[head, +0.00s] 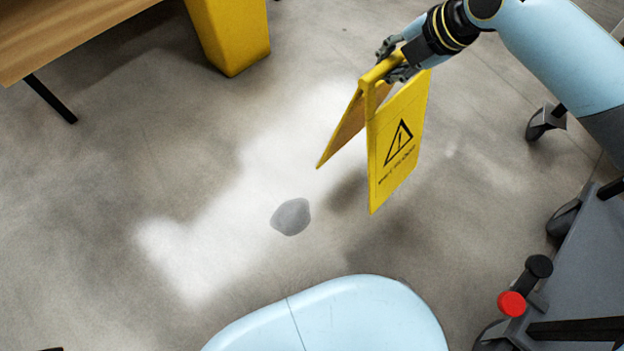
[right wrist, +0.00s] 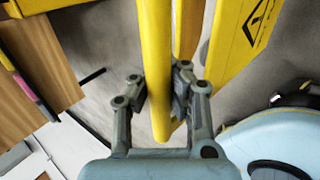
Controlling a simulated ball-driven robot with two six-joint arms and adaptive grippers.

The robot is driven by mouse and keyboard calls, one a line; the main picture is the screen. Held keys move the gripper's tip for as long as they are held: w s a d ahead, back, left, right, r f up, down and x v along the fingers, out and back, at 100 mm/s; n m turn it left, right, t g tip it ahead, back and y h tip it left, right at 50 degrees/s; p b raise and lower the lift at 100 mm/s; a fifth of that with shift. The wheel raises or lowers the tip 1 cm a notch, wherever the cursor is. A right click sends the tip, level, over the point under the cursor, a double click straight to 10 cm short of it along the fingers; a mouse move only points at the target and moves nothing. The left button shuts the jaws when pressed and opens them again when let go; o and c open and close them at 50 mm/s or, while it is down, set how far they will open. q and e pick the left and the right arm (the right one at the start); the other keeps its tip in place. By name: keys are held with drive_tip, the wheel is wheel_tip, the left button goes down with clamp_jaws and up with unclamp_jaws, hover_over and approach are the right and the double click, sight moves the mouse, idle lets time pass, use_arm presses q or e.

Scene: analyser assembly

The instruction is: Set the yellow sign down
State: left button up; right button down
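The yellow sign (head: 398,140) is a folding A-shaped board with a black warning triangle, its two panels spread apart at the bottom. My right gripper (head: 392,60) is shut on its top edge and holds it upright, a little tilted. Its lower edges look clear of the floor, with a soft shadow beside them. In the right wrist view, the fingers of my right gripper (right wrist: 160,90) stand on both sides of the yellow sign's top bar (right wrist: 155,60). My left gripper is not in view.
A grey patch (head: 291,217) lies on the concrete floor left of the sign. A yellow bin (head: 232,38) and a wooden table (head: 60,30) stand at the top left. A grey cart (head: 590,265) with a red knob (head: 511,304) is at the right. The left floor is open.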

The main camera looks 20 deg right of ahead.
drive_tip(key=shift+s+d, duration=0.2)
drive_tip(key=shift+s, duration=0.05)
drive_tip(key=shift+s+d+f, duration=0.1)
drive_tip(key=shift+s+f, duration=0.15)
drive_tip(key=shift+w+f, duration=0.1)
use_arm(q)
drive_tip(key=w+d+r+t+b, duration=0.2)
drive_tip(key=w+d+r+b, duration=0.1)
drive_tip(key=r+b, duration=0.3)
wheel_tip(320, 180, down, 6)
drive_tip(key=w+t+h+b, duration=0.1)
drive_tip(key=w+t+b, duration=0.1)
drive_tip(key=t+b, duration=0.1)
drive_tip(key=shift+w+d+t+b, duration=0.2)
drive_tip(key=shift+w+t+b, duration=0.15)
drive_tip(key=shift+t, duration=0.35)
use_arm(e)
drive_tip(key=w+d+f, duration=0.3)
drive_tip(key=w+f, duration=0.8)
drive_tip(key=shift+d, duration=0.2)
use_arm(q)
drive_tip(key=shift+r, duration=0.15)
